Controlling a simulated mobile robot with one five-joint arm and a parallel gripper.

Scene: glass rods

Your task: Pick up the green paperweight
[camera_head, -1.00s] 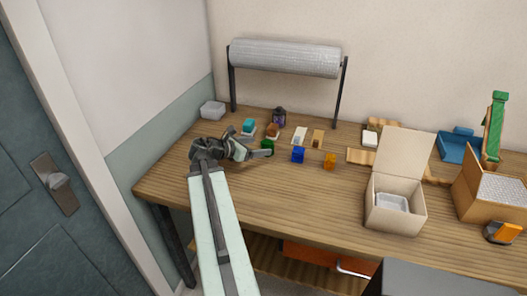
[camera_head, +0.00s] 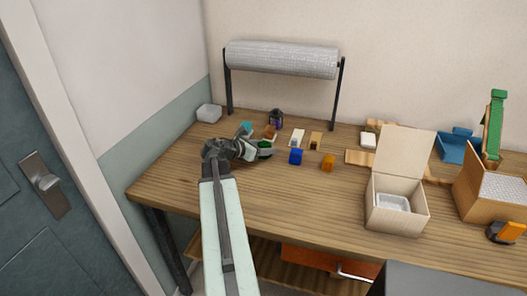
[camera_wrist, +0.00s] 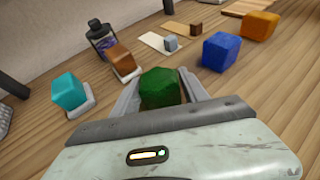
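The green paperweight (camera_wrist: 161,88) is a dark green faceted block. In the wrist view it sits between the two fingers of my gripper (camera_wrist: 163,92), its lower part hidden by the gripper body. The fingers stand on either side of it and look open, with no clear grip on it. In the head view my gripper (camera_head: 266,152) is low over the table's left part, and a bit of the green paperweight (camera_head: 265,144) shows just behind it.
Close by are a teal block (camera_wrist: 69,91) and a brown block (camera_wrist: 121,59) on small pads, a dark lantern-like jar (camera_wrist: 102,38), a blue block (camera_wrist: 220,52) and an orange block (camera_wrist: 259,25). An open box (camera_head: 397,205) stands right. The table front is clear.

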